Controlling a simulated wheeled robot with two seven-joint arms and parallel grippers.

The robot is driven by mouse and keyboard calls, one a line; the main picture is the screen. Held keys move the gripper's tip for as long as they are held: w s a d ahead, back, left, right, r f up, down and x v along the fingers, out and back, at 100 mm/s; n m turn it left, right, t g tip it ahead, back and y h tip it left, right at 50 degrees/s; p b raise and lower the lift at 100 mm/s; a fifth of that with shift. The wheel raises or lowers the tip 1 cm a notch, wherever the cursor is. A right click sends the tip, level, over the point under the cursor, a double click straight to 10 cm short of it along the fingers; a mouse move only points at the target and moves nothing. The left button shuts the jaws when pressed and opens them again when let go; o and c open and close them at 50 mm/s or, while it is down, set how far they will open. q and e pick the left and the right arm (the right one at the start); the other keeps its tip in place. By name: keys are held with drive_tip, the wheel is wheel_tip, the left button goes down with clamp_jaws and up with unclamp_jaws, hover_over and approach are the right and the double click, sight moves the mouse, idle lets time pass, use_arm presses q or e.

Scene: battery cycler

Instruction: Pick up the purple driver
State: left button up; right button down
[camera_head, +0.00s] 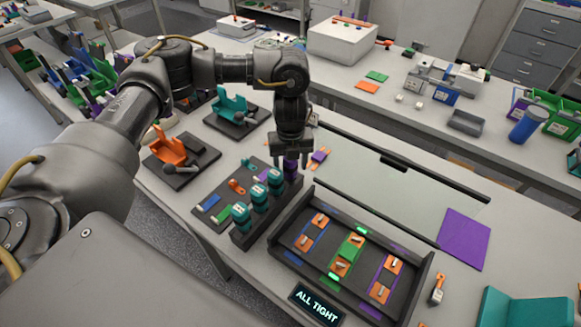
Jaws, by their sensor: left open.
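The purple driver (291,168) stands upright at the far end of a dark rack (245,239), in line with several teal drivers (259,198). Only part of it shows beneath my left gripper (291,160). My left gripper points down over the purple driver, with its open fingers on either side of the top. I cannot tell whether the fingers touch it. My right gripper is not in view.
A dark tray (283,255) with orange, blue, green and purple parts lies right of the rack. A sign (317,304) reads "ALL TIGHT". Orange (168,148) and teal (229,105) holders stand at left. A purple mat (464,239) lies at right.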

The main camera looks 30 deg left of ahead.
use_arm(q)
drive_tip(key=shift+a+f, duration=0.1)
drive_tip(key=shift+f, duration=1.15)
clamp_jaws()
drive_tip(key=shift+r, duration=0.1)
wheel_tip(320, 180, up, 18)
drive_tip(key=b, duration=0.3)
drive_tip(key=s+d+n, duration=0.1)
drive_tip(key=s+n, duration=0.2)
drive_tip(key=n, duration=0.9)
drive_tip(key=s+d+f+n+b, duration=0.1)
drive_tip(key=s+d+n, duration=0.1)
drive_tip(key=n, duration=1.1)
drive_tip(key=shift+s+d, duration=0.25)
drive_tip(key=shift+s, duration=0.15)
